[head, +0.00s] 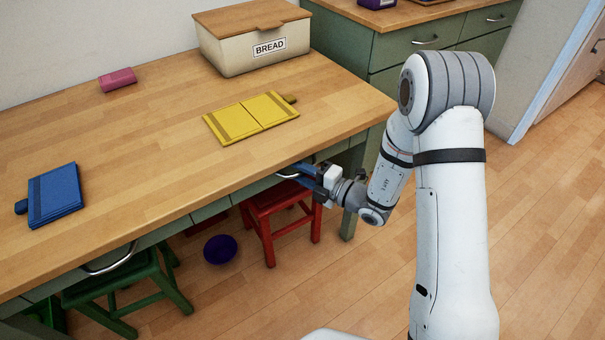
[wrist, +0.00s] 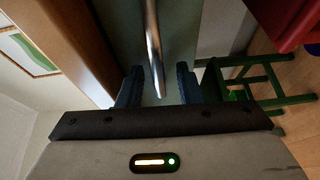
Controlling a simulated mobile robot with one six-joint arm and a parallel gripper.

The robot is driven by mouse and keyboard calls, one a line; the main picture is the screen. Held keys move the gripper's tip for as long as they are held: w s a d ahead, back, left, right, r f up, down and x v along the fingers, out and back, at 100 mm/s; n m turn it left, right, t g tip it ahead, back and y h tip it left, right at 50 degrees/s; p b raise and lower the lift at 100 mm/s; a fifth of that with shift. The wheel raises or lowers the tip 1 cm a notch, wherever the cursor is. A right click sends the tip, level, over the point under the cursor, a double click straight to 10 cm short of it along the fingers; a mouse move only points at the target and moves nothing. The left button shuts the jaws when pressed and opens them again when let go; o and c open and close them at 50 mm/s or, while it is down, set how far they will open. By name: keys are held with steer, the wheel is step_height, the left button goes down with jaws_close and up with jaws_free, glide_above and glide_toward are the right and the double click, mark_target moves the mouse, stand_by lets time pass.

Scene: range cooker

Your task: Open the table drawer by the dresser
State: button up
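The wooden table (head: 160,140) has green drawer fronts under its top. The drawer nearer the dresser (head: 400,75) has a metal bar handle (head: 286,177), and its front looks flush with the table. My gripper (head: 305,172) is at this handle, under the table's front edge. In the wrist view the handle (wrist: 153,45) runs between the two blue fingers of my gripper (wrist: 159,88), with a gap on each side. The gripper is open. In the head view the gripper covers part of the handle.
A red stool (head: 277,205) stands beneath the drawer, a green stool (head: 130,285) further left. A purple bowl (head: 220,249) lies on the floor between. A bread box (head: 252,50), yellow folder (head: 250,117) and blue folder (head: 54,195) rest on the table. Floor right is clear.

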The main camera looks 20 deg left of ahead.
steer(key=shift+a, duration=0.1)
jaws_close()
stand_by(0.6)
